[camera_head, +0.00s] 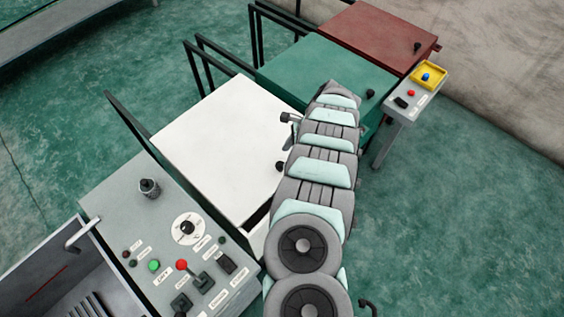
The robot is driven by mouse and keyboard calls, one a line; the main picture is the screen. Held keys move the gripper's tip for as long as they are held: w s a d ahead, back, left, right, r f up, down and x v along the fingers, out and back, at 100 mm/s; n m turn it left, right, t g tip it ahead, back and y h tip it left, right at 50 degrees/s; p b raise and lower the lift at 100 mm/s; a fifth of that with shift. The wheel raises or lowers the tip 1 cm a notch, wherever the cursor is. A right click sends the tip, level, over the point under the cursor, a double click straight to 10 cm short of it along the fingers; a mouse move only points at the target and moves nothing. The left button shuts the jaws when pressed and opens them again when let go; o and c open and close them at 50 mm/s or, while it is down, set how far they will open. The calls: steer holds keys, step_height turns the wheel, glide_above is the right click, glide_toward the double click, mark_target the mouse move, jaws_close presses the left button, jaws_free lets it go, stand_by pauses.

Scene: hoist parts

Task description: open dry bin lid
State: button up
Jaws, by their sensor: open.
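Three lidded bins stand in a row: one with a white lid (220,145), one with a green lid (318,75) and one with a red-brown lid (375,35). No readable label shows which is the dry bin. Each lid lies flat and has a dark knob: the white lid's knob (280,166), the green lid's knob (370,93) and the red-brown lid's knob (417,46). My gripper (288,131) is open near the right edge of the white lid, by the green bin. My arm hides part of both bins' fronts. I cannot tell whether my gripper touches anything.
A grey control panel (150,235) with a dial, buttons and levers stands at lower left, beside a metal basin (60,275). Dark rails (135,125) rise behind the lids. A small stand with a yellow box (430,72) is at right. The floor (460,220) at lower right is clear.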

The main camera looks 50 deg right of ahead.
mark_target(280, 165)
steer(key=x, duration=0.5)
steer(key=shift+s+f+b, duration=0.1)
steer(key=shift+f+b, duration=0.1)
steer(key=shift+b, duration=0.1)
steer(key=shift+f, duration=0.1)
steer(key=shift+c, duration=0.5)
jaws_close()
stand_by(0.6)
